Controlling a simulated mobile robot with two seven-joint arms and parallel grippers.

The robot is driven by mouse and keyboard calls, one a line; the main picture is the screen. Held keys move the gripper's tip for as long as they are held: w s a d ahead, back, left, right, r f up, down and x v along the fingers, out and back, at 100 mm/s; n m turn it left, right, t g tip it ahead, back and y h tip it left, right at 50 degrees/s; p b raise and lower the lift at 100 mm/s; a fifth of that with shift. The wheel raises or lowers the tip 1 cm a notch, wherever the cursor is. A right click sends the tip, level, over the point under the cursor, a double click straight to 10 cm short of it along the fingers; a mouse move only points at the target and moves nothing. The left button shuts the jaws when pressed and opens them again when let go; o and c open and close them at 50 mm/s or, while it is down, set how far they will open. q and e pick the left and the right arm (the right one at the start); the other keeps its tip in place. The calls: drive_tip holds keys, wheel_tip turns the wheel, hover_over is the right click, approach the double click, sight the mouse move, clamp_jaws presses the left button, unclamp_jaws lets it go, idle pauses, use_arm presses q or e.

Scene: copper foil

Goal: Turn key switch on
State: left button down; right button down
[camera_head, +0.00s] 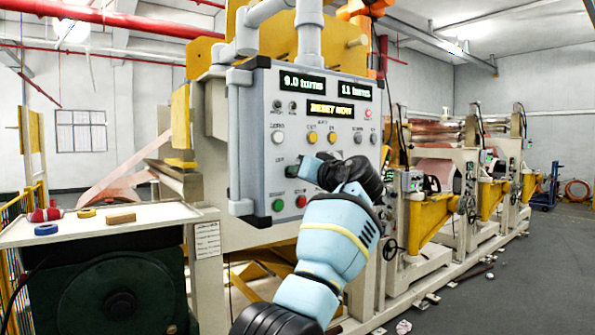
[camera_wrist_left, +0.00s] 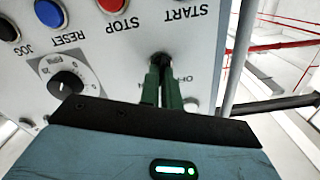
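The grey control panel (camera_head: 258,160) stands upright in the middle of the head view. My left gripper (camera_head: 293,170) is at its lower middle, pointing into the panel face. My right gripper is in neither view.
A green button (camera_head: 278,205) and a red button (camera_head: 301,201) sit low on the panel. The wrist view shows a red STOP button (camera_wrist_left: 112,5), a blue button (camera_wrist_left: 49,13) and a dial (camera_wrist_left: 66,84) close by. A side table (camera_head: 150,213) holds tape rolls.

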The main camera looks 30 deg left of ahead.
use_arm(q)
drive_tip(key=shift+m, duration=0.6)
drive_tip(key=c, duration=1.6)
unclamp_jaws()
drive_tip(key=shift+d+m, duration=0.15)
drive_tip(key=shift+m, duration=0.15)
drive_tip(key=v, duration=0.7)
drive_tip(key=shift+s+d, duration=0.1)
drive_tip(key=shift+d, duration=0.15)
